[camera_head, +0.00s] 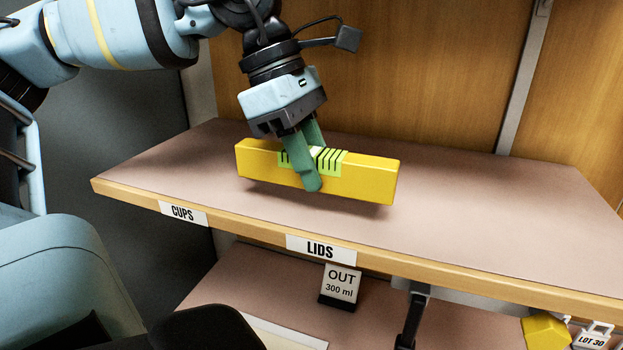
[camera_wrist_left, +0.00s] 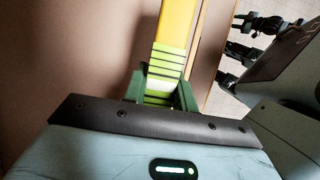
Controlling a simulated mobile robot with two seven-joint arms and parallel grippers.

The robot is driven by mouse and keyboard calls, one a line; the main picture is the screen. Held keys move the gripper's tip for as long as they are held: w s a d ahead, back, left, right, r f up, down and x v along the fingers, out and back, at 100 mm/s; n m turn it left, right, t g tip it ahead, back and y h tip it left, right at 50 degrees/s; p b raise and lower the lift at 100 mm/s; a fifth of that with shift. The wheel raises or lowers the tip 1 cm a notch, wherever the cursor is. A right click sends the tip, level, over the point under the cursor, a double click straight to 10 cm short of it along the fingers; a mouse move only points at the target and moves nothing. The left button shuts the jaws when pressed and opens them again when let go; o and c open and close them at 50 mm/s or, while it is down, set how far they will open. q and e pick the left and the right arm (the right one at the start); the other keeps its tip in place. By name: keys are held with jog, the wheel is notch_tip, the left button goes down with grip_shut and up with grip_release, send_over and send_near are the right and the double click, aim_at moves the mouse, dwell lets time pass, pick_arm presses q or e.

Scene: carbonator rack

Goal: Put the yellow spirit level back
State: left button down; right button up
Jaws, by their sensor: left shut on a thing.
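The yellow spirit level (camera_head: 365,178) is a long yellow bar with a lime-green, black-striped middle. My left gripper (camera_head: 308,178) is shut on it at that middle, with green fingers on its near and far sides. The level lies roughly along the shelf's length, over the upper shelf (camera_head: 480,215), with a shadow under it. I cannot tell for sure whether it touches the shelf. In the left wrist view the level (camera_wrist_left: 174,30) runs up from between the green fingers (camera_wrist_left: 161,92). My right gripper is not in view.
The upper shelf's front edge carries a CUPS label (camera_head: 183,213) and a LIDS label (camera_head: 320,250). Below are an OUT 300 ml sign (camera_head: 340,285), a yellow object (camera_head: 545,331) and a LOT 30 tag (camera_head: 592,339). A wooden back panel (camera_head: 430,70) stands behind. The shelf's right part is clear.

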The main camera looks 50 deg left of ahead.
pick_arm(q)
jog(key=shift+f, duration=1.5)
jog(key=shift+f, duration=0.3)
jog(key=c, duration=1.1)
grip_release()
jog(key=shift+a+r, duration=0.1)
jog(key=shift+r, duration=0.3)
jog(key=v, duration=0.6)
jog(key=shift+s+a+r, duration=0.25)
jog(key=shift+a, duration=0.25)
